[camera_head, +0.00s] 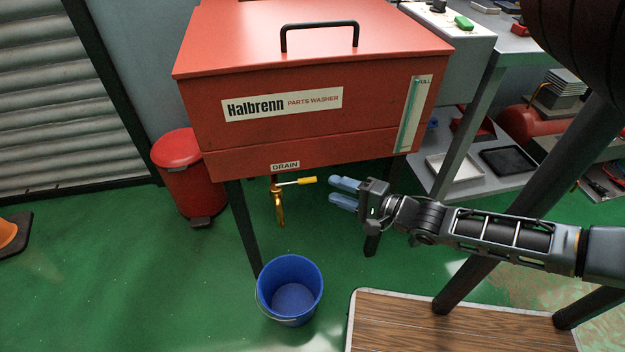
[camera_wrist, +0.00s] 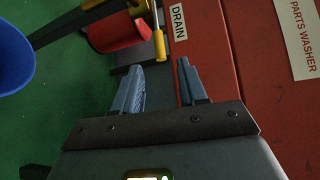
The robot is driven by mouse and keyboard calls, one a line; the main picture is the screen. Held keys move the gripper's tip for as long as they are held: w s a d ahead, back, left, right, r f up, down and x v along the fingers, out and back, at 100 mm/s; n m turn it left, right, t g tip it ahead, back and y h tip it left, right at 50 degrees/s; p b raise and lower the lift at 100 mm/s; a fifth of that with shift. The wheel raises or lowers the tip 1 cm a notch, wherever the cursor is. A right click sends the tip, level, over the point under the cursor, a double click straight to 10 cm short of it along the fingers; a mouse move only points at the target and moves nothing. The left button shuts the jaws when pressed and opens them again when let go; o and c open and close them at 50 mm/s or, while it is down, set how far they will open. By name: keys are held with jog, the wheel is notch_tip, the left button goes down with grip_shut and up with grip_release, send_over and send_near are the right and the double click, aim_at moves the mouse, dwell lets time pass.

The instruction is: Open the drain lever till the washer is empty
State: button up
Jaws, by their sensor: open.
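The red parts washer (camera_head: 370,110) has a closed lid and a DRAIN label. Its gauge (camera_head: 408,118), marked FULL, shows green along most of its length. Below the label hangs a brass drain valve (camera_head: 280,212), spout down. Its drain lever (camera_head: 307,181), with a yellow grip, points sideways to the right, roughly level. My gripper (camera_head: 332,190) is open and empty, a short gap right of the lever's tip. In the wrist view the yellow grip (camera_wrist: 159,45) lies just beyond and between my fingertips (camera_wrist: 160,66). A blue bucket (camera_head: 290,295) stands on the floor below; no liquid shows in it.
A red bin (camera_head: 188,175) stands left of the washer. The washer's dark legs (camera_head: 243,228) flank the valve. A wooden-topped platform (camera_head: 430,325) lies at the front right. A grey bench with shelves (camera_head: 485,165) is at right. Green floor is clear around the bucket.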

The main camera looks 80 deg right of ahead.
aim_at(297, 182)
jog(key=b+x, duration=0.1)
jog(key=x, duration=0.6)
jog(key=shift+w, duration=0.25)
jog(key=shift+c, duration=0.2)
grip_shut()
